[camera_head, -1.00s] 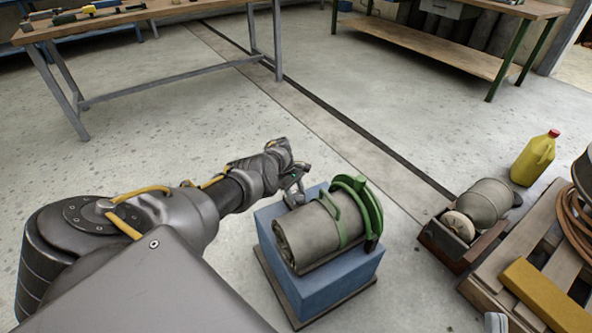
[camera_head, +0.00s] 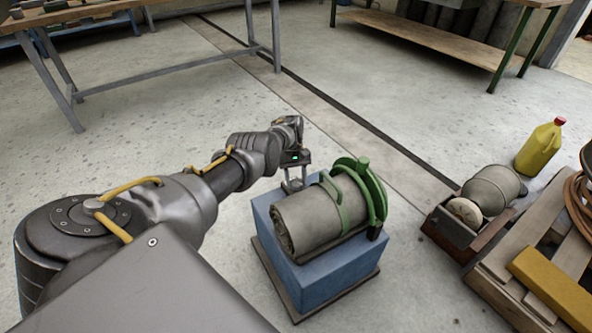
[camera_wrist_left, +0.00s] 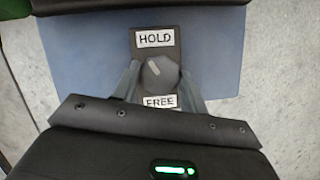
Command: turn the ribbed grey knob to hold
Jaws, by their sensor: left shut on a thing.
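The ribbed grey knob (camera_wrist_left: 160,74) sits on a dark plate between a HOLD label (camera_wrist_left: 155,38) and a FREE label (camera_wrist_left: 160,101) in the left wrist view. A pale mark on the knob points up and slightly left, towards HOLD. My left gripper (camera_wrist_left: 160,78) has one finger on each side of the knob and is shut on it. In the head view my left gripper (camera_head: 296,186) reaches down at the far left corner of the blue block (camera_head: 318,272), beside the grey sheet roll (camera_head: 310,218). My right gripper is not in view.
A green band and ring (camera_head: 373,190) stand at the roll's right end. Workbenches stand behind; the floor between is clear.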

